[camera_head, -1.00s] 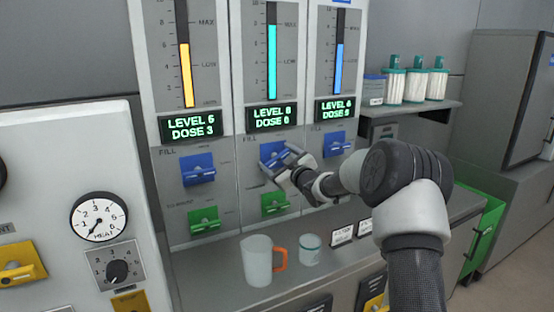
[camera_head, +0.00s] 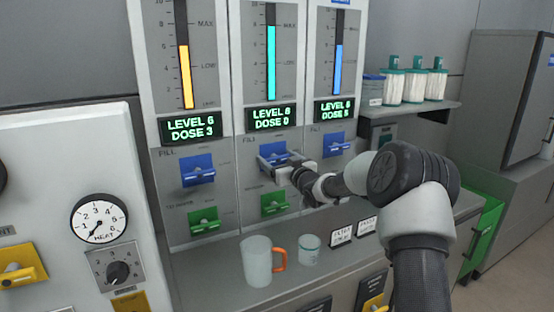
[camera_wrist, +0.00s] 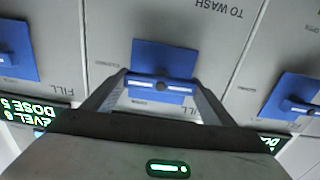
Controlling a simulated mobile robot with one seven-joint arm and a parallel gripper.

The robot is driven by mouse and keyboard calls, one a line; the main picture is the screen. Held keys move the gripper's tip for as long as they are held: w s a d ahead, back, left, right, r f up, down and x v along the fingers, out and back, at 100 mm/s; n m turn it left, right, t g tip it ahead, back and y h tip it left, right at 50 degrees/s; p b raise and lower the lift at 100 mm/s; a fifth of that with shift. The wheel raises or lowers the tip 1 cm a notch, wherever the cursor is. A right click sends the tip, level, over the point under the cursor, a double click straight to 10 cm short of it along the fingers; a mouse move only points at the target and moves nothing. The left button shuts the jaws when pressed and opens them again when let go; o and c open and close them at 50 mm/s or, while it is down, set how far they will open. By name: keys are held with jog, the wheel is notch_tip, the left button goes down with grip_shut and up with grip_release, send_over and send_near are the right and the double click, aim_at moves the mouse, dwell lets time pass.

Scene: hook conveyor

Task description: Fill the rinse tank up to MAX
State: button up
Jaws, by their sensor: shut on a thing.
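Three panels stand side by side, with yellow (camera_head: 185,75), cyan (camera_head: 271,62) and blue (camera_head: 338,68) level columns. I cannot read which panel is the rinse tank. The middle cyan column reaches about the MAX mark; its display (camera_head: 270,117) seems to read level 8, dose 0. Below each display is a blue FILL lever. My gripper (camera_head: 278,164) is at the middle blue lever (camera_head: 272,152), its fingers shut on the lever's handle. In the wrist view the middle lever (camera_wrist: 163,87) sits between the fingertips (camera_wrist: 162,84).
Green levers (camera_head: 204,220) sit below the blue ones. A cup with an orange handle (camera_head: 257,262) and a small jar (camera_head: 309,249) stand on the counter below. A shelf (camera_head: 418,108) with canisters is at right. A heat panel (camera_head: 60,200) is at left.

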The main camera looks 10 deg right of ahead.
jog(key=shift+f, duration=0.1)
jog(key=o, duration=1)
jog(key=shift+o, duration=0.2)
jog(key=v, duration=1.7)
jog(key=shift+s, duration=0.2)
